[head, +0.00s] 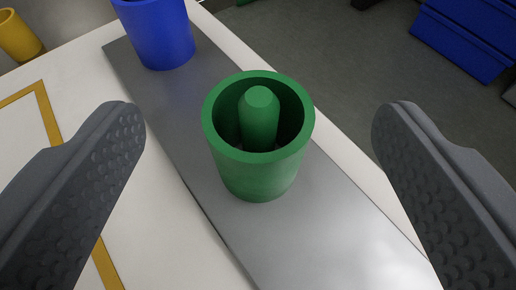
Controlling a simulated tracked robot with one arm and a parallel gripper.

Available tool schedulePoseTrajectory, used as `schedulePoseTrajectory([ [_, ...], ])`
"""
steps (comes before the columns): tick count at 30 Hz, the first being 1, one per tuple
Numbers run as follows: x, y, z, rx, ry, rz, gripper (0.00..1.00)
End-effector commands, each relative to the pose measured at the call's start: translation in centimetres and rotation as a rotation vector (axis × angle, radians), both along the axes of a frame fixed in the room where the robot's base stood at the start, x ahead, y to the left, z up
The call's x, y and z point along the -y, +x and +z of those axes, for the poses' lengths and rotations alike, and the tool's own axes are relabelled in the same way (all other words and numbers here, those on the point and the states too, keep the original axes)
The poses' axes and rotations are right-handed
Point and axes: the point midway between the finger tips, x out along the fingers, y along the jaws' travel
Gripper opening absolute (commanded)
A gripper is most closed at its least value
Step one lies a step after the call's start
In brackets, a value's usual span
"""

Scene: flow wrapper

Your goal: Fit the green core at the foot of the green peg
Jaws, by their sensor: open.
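The green core (258,178) is a hollow upright cylinder standing on a grey metal plate (320,235). The green peg (259,115) rises inside its hollow, with its rounded top near the level of the rim. The core surrounds the peg and appears to rest low on the plate; its inner foot is mostly in shadow. My gripper (258,135) is open, with one dark grey textured finger at the left and one at the right. Both fingers are apart from the core, and nothing is between them except the view of the core and peg.
A blue cylinder (158,35) stands on the plate at the upper left. A yellow cylinder (18,36) is at the far left, near yellow lines on the white table (150,225). A blue crate (465,40) is on the grey floor beyond the table's right edge.

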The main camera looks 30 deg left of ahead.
Motion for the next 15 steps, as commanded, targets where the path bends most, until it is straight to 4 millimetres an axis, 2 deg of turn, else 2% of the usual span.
schedulePoseTrajectory([
  [9,2.7,-4.5,2.2,0.002,0.000,-0.003,0.75],
  [15,3.5,-5.9,2.9,0.002,0.000,-0.001,0.75],
])
